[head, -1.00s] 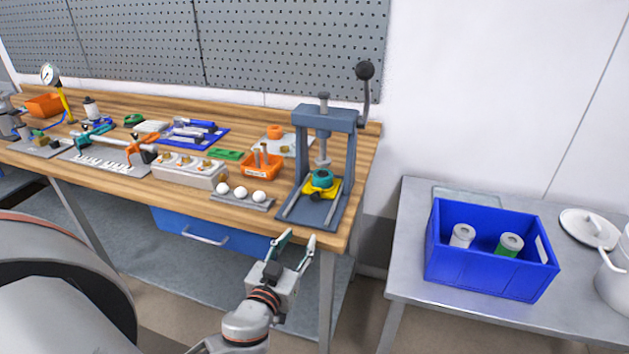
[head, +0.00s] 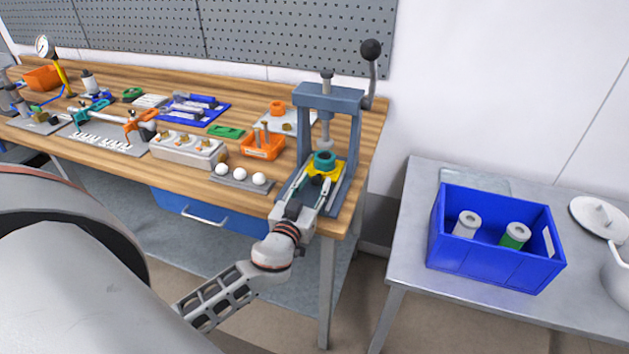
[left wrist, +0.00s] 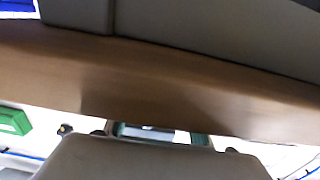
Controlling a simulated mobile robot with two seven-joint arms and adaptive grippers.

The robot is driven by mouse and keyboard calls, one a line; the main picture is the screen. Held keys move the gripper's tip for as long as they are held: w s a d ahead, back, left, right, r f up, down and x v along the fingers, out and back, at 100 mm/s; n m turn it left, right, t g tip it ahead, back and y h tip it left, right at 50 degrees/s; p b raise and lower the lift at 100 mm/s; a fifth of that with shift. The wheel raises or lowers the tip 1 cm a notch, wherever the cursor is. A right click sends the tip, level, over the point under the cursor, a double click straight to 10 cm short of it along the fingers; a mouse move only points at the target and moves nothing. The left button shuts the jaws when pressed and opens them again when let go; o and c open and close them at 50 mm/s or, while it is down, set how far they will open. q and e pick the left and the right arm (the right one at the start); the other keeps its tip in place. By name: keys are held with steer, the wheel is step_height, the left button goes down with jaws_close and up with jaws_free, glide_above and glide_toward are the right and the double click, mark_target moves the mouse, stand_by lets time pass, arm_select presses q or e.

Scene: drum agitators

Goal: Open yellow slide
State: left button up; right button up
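The yellow slide (head: 339,169) sits low in the blue-grey press (head: 300,125) at the bench's right end, with a teal ring (head: 324,160) on top of it. My left gripper (head: 319,182) reaches over the bench's front edge to the slide's front. Its two fingers are apart, one on each side of a small dark knob at the slide's front; contact cannot be told. The fingers hide part of the slide. The left wrist view shows mainly a brown band and grey surfaces, not the slide. My right gripper is not in view.
White balls on a grey holder (head: 240,185) and an orange bin (head: 262,146) lie left of the press. The press lever (head: 371,65) stands up at right. A blue crate (head: 495,262) with two cylinders stands on the metal side table (head: 400,245).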

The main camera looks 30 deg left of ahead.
arm_select(q)
steer(key=shift+w+a, duration=0.1)
steer(key=shift+w, duration=0.25)
jaws_close()
steer(key=shift+s+f, duration=0.15)
steer(key=shift+s, duration=0.1)
steer(key=b+v, duration=0.3)
steer(key=v, duration=0.6)
steer(key=shift+s+d, duration=0.1)
steer(key=shift+d, duration=0.1)
steer(key=shift+s+d, duration=0.1)
steer(key=shift+s, duration=0.5)
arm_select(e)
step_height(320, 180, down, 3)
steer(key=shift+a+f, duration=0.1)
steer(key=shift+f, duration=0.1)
arm_select(q)
jaws_free()
